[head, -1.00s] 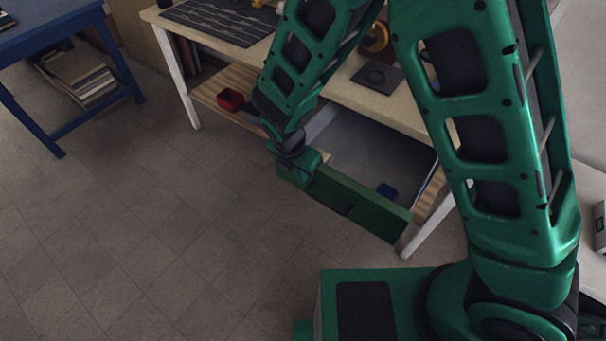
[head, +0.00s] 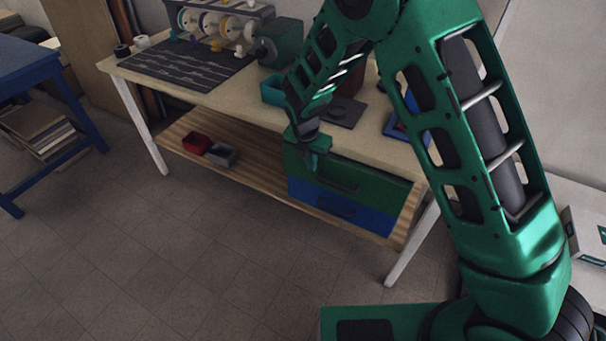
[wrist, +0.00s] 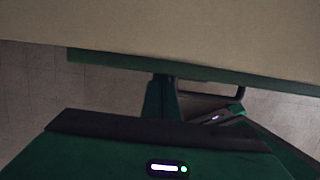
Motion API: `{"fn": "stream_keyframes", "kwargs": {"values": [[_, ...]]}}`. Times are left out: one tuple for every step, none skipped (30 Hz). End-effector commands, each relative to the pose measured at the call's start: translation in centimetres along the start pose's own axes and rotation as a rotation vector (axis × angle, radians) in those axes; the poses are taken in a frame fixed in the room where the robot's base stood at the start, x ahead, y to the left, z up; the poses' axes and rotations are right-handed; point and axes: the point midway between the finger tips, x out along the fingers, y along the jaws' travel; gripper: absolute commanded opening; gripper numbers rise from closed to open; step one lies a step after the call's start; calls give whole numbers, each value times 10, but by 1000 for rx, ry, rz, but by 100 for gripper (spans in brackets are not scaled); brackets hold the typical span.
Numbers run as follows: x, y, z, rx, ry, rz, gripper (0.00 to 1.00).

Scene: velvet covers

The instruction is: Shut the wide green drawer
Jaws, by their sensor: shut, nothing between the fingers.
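The wide green drawer (head: 385,187) is under the bench top, above a blue drawer (head: 370,219). Its front looks flush, or nearly so, with the blue front, and no inside shows in the head view. In the wrist view its front's top edge (wrist: 115,60) runs along the bench edge, with its dark handle (wrist: 238,97) to the right. My gripper (head: 318,160) is shut and empty, its tip at the left part of the green front. It also shows in the wrist view (wrist: 161,92). I cannot tell whether it still touches the front.
The bench top (head: 235,100) overhangs the drawers and my gripper works close to its edge. A red bin (head: 197,143) and a grey bin (head: 222,154) stand on the lower shelf to the left. A blue table (head: 35,70) is at far left. The floor in front is clear.

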Motion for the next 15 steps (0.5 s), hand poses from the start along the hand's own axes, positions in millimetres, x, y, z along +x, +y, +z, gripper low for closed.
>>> {"fn": "stream_keyframes", "kwargs": {"values": [[2,0,6,2,-1,0,0],[2,0,9,2,-1,0,0],[3,0,12,2,-1,0,0],[4,0,14,2,-1,0,0],[4,0,16,2,-1,0,0],[4,0,18,1,-2,0,0],[5,0,19,1,-2,1,0],[5,0,20,1,-2,1,0],[5,0,21,2,-3,0,0],[5,0,22,2,-3,0,0],[5,0,22,3,-4,0,0],[5,0,23,3,-5,0,0],[5,0,24,4,-6,0,0],[5,0,24,5,-7,0,0],[5,-1,25,6,-8,0,0]]}}
